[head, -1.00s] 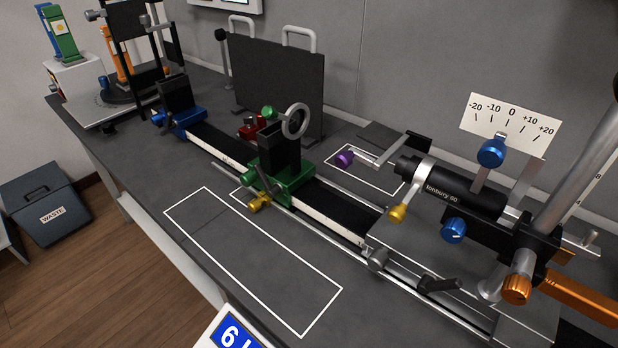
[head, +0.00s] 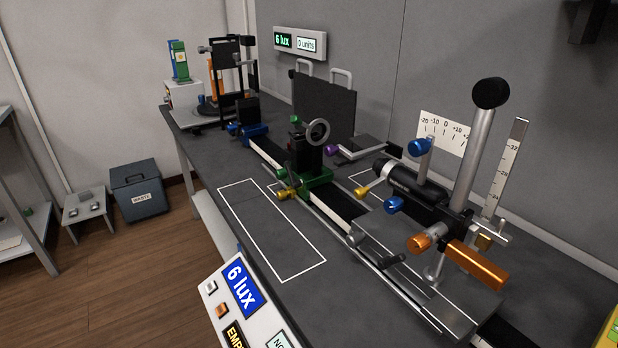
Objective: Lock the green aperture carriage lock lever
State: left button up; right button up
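The green aperture carriage (head: 313,190) sits on the dark rail at the middle of the bench, with a black upright block and a grey handwheel (head: 317,131) on it. A lever with a yellow knob (head: 282,196) sticks out at the carriage's front left, low beside the rail. A green knob (head: 295,119) shows at the top of the block. I cannot tell from this view whether the lever is locked. Neither of my grippers is in view.
A blue carriage (head: 254,131) stands farther along the rail. A black telescope (head: 418,193) with blue, yellow and orange knobs stands to the right. A white-outlined empty area (head: 270,230) lies in front of the rail. A lux panel (head: 238,300) is at the near edge.

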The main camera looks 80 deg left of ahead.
aim_at(295, 183)
jog(key=k, duration=0.75)
jog(key=u, duration=0.85)
jog(key=i, duration=0.5)
